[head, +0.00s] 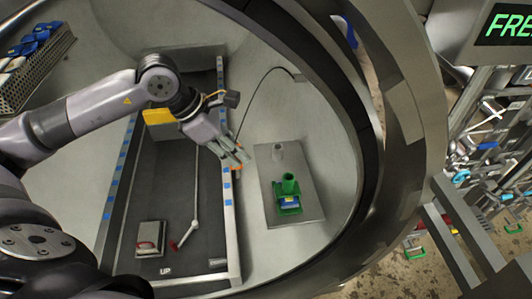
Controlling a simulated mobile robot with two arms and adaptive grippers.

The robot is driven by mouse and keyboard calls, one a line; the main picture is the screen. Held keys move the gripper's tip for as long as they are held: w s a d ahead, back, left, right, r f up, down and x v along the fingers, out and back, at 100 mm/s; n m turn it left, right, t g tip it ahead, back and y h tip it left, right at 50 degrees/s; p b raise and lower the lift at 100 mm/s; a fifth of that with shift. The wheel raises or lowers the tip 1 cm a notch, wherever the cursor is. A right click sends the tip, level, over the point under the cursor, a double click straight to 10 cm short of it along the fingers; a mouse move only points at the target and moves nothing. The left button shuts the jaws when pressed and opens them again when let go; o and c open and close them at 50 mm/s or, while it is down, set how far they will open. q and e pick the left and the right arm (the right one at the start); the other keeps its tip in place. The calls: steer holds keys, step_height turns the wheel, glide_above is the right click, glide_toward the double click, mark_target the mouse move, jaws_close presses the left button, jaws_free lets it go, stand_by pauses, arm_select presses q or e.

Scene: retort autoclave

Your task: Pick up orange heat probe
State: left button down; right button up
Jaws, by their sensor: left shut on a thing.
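The orange heat probe (236,168) shows as a small bit of orange at the tips of my left gripper (238,158). The fingers are shut on it and hide most of it. A thin dark cable arcs from the chamber wall down to the fingers. The gripper is over the right rail of the dark tray channel, left of a grey plate (313,208). My right gripper is not in view.
In the channel lie a red-ended rod (190,222) and a box with a red handle (150,238). The thick round chamber rim (385,150) curves along the right.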

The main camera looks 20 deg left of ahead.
arm_select(q)
steer(key=s+a+b, duration=0.2)
steer(key=s+a, duration=0.2)
steer(key=a, duration=0.1)
steer(key=shift+a+b, duration=0.35)
step_height(320, 180, up, 7)
steer(key=p, duration=0.4)
stand_by(0.6)
